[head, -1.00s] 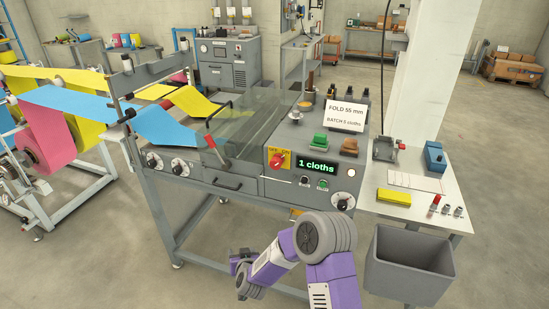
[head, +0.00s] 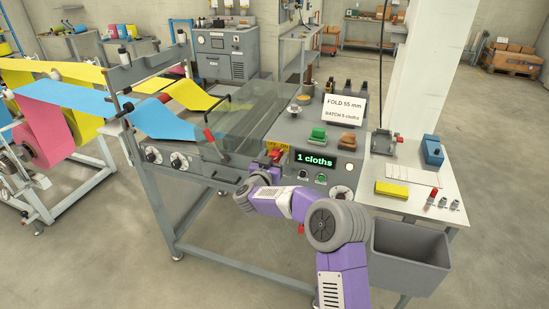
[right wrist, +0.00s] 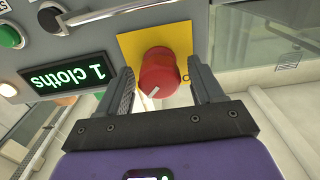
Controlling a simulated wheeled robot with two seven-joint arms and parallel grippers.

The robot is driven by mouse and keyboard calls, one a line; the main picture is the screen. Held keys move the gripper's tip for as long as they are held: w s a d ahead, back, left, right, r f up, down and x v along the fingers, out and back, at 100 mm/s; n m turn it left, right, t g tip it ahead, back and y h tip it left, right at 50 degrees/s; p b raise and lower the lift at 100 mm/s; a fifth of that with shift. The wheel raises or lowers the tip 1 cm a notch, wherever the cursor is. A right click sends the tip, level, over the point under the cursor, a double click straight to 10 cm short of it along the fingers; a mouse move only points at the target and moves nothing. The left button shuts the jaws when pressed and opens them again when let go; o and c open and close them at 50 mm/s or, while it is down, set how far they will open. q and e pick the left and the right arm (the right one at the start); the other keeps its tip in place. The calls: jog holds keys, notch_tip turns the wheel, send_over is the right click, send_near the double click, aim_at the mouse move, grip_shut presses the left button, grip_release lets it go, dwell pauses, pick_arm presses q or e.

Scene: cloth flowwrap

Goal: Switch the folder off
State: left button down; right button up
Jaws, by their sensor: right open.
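The folder (head: 233,122) is a grey machine with a clear cover and a front panel. Its red rotary switch (right wrist: 158,73) sits on a yellow plate (right wrist: 140,44) in the right wrist view; in the head view the red knob (head: 275,155) is partly hidden by my right arm. The display (head: 315,160) reads "1 cloths". My right gripper (right wrist: 162,88) is open, with one finger on each side of the red knob. Whether the fingers touch it I cannot tell. A white mark shows on the knob, pointing to the lower left in the wrist view. My left gripper is not in view.
A green button (right wrist: 10,37) and a dark knob are near the display. A grey bin (head: 410,255) stands below the side table (head: 425,200) at the right. Blue, yellow and pink cloth webs feed in from the left. Floor in front is clear.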

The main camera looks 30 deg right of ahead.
jog(key=shift+w+d, duration=0.2)
jog(key=shift+d, duration=0.05)
jog(key=c, duration=1)
jog(key=shift+c, duration=0.2)
jog(key=shift+r, duration=0.1)
